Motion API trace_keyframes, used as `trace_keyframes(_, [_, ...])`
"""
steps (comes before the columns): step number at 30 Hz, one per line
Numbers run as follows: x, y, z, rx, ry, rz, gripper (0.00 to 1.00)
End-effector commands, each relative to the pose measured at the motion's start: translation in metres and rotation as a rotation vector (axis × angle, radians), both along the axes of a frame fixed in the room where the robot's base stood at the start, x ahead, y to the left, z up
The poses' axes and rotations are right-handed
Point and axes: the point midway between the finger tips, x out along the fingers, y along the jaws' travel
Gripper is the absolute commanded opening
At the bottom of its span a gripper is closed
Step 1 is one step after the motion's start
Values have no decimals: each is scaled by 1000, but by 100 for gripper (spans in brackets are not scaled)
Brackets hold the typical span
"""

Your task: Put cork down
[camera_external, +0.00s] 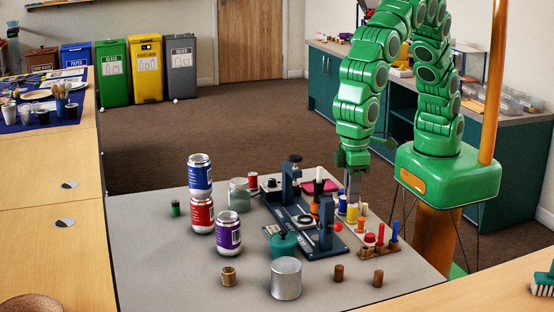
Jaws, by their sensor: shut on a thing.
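My gripper (353,186) points straight down over the right side of the grey table (160,262), above a yellow-and-white spool-like piece. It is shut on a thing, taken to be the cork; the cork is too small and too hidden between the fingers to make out. Two small brown cork-like cylinders stand at the front right of the table, one brown cylinder (338,273) left of the other brown cylinder (378,278). They are apart from my gripper.
A dark clamp fixture (300,222) stands close left of my gripper. A rack of coloured pegs (378,248) is to the right. Stacked cans (201,213), a purple can (228,233), a glass jar (239,193) and a metal tin (286,279) stand further left. The front-left tabletop is clear.

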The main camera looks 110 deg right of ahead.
Motion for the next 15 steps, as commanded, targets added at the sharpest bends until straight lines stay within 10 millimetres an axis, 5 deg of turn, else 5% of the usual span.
trace_keyframes(6, [38,-11,13,-3,-5,-11,0])
trace_keyframes(15, [56,-12,11,-7,0,-13,0])
